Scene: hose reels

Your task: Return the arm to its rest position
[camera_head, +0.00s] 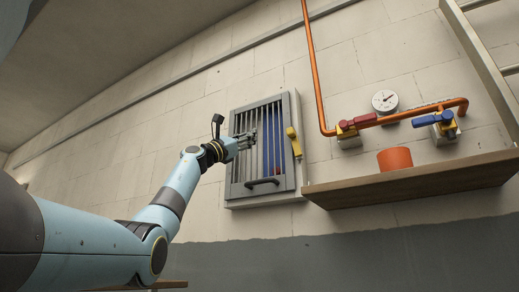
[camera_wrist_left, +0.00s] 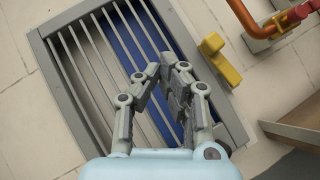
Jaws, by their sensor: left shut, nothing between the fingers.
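My left arm (camera_head: 175,195) comes in from the left in the head view and reaches up toward a grey barred cabinet (camera_head: 290,180) on the wall. My left gripper (camera_head: 248,137) is in front of the cabinet's bars. In the left wrist view the same gripper (camera_wrist_left: 167,75) shows its fingers together and empty, over the bars and the blue part behind them. I cannot tell whether the fingertips touch the bars. My right gripper is not in these views.
A yellow latch (camera_head: 293,142) sits at the cabinet's right side, with a dark handle (camera_head: 262,182) low on its front. A wooden shelf (camera_head: 420,182) holds an orange cup (camera_head: 395,158). Above are an orange pipe (camera_head: 315,75), a red valve (camera_head: 357,122), a blue valve (camera_head: 433,118) and a gauge (camera_head: 385,100).

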